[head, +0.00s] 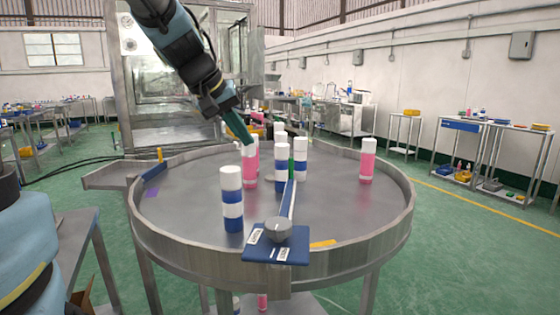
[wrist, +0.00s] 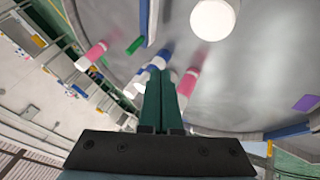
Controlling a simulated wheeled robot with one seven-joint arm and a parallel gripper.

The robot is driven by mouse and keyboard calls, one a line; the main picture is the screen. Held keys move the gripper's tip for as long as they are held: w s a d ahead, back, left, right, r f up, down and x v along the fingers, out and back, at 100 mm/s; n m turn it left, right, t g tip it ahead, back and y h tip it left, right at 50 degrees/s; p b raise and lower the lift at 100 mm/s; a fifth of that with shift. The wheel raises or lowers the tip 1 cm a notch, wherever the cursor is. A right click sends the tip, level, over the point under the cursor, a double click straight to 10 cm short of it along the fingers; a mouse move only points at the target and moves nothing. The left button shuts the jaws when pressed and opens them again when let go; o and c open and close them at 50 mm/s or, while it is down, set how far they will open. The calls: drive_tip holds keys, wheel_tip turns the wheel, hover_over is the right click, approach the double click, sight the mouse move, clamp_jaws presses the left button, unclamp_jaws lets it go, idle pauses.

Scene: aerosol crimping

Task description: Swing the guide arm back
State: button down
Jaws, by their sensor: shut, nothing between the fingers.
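The guide arm (head: 288,200) is a narrow blue-edged bar on the round steel table. It runs from a blue plate (head: 262,252) with a grey knob (head: 278,229) at the near rim inward between the cans. A green upright piece (head: 291,166) shows by its far end, partly hidden by a can. In the wrist view the bar (wrist: 149,22) is at the top, with a green piece (wrist: 134,45) beside it. My gripper (head: 249,141) has green fingers shut and empty, left of the bar; its tips overlap a pink can in the picture. The wrist view shows the fingers (wrist: 160,72) together.
A blue-and-white can (head: 232,205) stands left of the bar. A pink can (head: 250,173) and blue-and-white cans (head: 281,178) (head: 301,160) cluster near the middle. Another pink can (head: 367,162) stands far right. A raised rim (head: 400,225) surrounds the table; its right side is clear.

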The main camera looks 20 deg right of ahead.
drive_tip(key=w+d+f+p, duration=0.1)
drive_tip(key=d+f+p, duration=0.2)
drive_tip(key=d+f, duration=0.4)
drive_tip(key=shift+w+d+f+p, duration=0.25)
drive_tip(key=shift+d+f+p, duration=0.05)
drive_tip(key=shift+d, duration=0.65)
